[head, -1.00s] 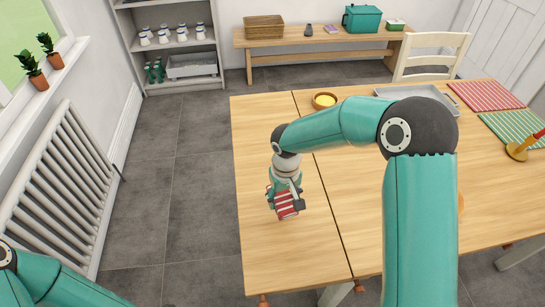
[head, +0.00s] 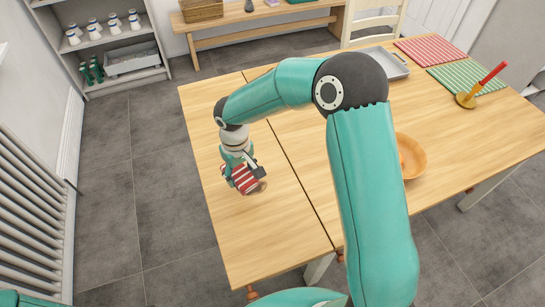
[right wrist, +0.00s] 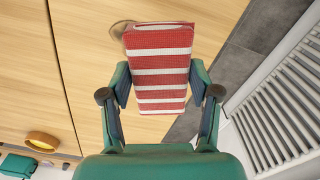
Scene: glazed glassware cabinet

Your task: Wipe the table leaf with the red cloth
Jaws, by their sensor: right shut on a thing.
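The red cloth (head: 241,178), folded with white stripes, is held in my right gripper (head: 243,168) over the table leaf (head: 262,240). The leaf is the left section of the wooden table, left of a dark seam. In the right wrist view the cloth (right wrist: 160,68) sits between the two fingers of my right gripper (right wrist: 160,95), which are shut on it. A brownish mark (right wrist: 124,30) shows on the wood beside the cloth's far end; part of it is hidden by the cloth. I cannot tell whether the cloth touches the wood. My left gripper is out of view.
Bare floor lies left of the leaf.

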